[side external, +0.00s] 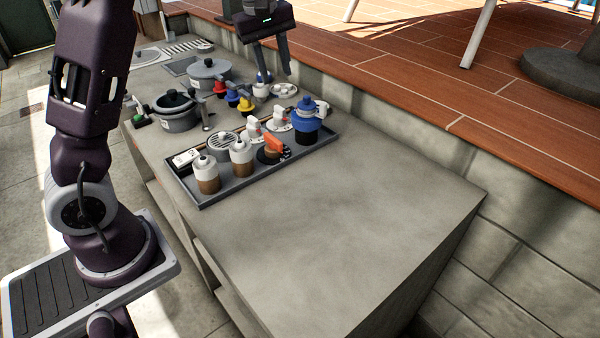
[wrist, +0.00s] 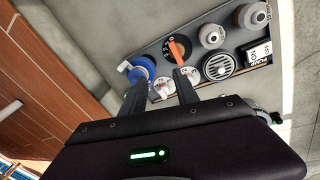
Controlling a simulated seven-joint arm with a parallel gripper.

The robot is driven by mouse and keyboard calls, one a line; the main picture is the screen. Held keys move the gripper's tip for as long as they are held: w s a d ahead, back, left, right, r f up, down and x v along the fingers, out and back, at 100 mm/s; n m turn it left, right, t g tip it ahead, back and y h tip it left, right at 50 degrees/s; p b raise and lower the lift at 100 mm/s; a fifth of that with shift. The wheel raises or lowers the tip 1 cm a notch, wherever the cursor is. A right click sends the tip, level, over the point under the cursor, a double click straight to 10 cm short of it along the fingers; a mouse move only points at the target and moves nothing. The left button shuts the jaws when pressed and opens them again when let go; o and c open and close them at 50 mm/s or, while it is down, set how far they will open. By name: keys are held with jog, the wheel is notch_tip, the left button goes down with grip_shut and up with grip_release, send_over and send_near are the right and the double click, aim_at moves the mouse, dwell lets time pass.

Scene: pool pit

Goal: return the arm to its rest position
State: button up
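My gripper (side external: 275,74) hangs above the far part of the grey counter (side external: 330,230), near the stone wall. Its two fingers are apart with nothing between them. The wrist view also shows my gripper (wrist: 163,82) open, with the dark tray (side external: 240,184) beyond the fingertips. A blue-topped fitting (wrist: 143,68) stands in the tray near the left finger, and an orange-handled dial (wrist: 178,48) lies further out. In the side view the fingers look above the tray's back area and apart from the small fittings. Exact height is unclear.
Two white-and-brown bottles (side external: 206,174) stand at the tray's front. Lidded grey pots (side external: 209,72) and red, blue and yellow pieces (side external: 245,103) crowd the counter beyond. The counter's near half is clear. A raised tiled deck (side external: 420,70) borders the back wall.

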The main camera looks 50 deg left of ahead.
jog(key=s+d+r+m+t+h, duration=0.1)
jog(key=s+d+r+m, duration=0.2)
jog(key=s+d, duration=0.2)
jog(key=s+d+r+m+h, duration=0.1)
jog(key=s+d+r+m, duration=0.15)
jog(key=s+d, duration=0.3)
jog(key=s+d+f+m+t+y, duration=0.1)
jog(key=s+d+m, duration=0.2)
jog(key=s, duration=0.5)
jog(key=s+d+f+m+t+y, duration=0.1)
jog(key=s+d+m, duration=0.3)
jog(key=s, duration=0.5)
jog(key=shift+d+f+m, duration=0.15)
jog(key=shift+f+m, duration=0.45)
jog(key=shift+m, duration=0.55)
jog(key=shift+w, duration=0.1)
jog(key=shift+c, duration=0.3)
